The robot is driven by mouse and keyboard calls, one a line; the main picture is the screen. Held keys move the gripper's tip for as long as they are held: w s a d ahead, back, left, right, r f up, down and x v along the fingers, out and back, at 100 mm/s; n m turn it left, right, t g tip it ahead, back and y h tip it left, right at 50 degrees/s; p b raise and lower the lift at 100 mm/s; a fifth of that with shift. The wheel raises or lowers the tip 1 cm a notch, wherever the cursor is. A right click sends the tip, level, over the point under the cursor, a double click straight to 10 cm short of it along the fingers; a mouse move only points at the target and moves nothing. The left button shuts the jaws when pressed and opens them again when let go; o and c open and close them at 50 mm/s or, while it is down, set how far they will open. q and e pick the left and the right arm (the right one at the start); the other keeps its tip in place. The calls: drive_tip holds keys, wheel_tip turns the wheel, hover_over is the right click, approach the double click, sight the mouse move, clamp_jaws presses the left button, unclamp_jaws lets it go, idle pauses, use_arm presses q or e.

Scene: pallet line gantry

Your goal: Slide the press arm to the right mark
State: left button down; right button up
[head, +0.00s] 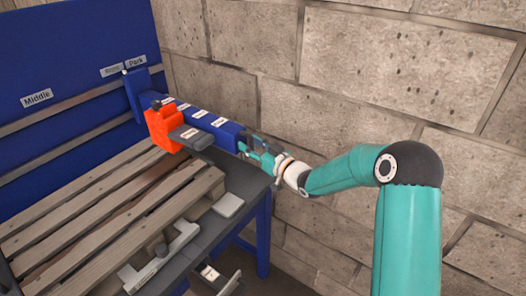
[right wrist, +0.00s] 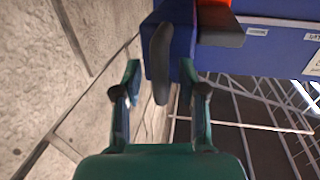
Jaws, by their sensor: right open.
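An orange carriage (head: 160,130) sits on a blue beam (head: 222,130) that carries several white labels. A dark grey block (head: 190,138), apparently the press arm, sticks out from the carriage. In the right wrist view the orange part (right wrist: 214,14) and the grey block (right wrist: 222,34) show at the top. My right gripper (head: 255,150) is at the near end of the beam, apart from the carriage. In the right wrist view its fingers (right wrist: 160,75) are open, and a dark rounded handle (right wrist: 161,55) lies between or just beyond them. Contact cannot be told. My left gripper is not in view.
A wooden pallet (head: 90,220) lies on the bench below the beam. A blue back panel (head: 60,50) bears signs reading Middle, Right and Park. A block wall (head: 350,80) stands close behind my right arm. A small pale plate (head: 228,205) lies on the bench's edge.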

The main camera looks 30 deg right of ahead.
drive_tip(key=s+d, duration=0.2)
drive_tip(key=s, duration=0.9)
drive_tip(key=shift+s+d, duration=0.15)
drive_tip(key=shift+s, duration=0.05)
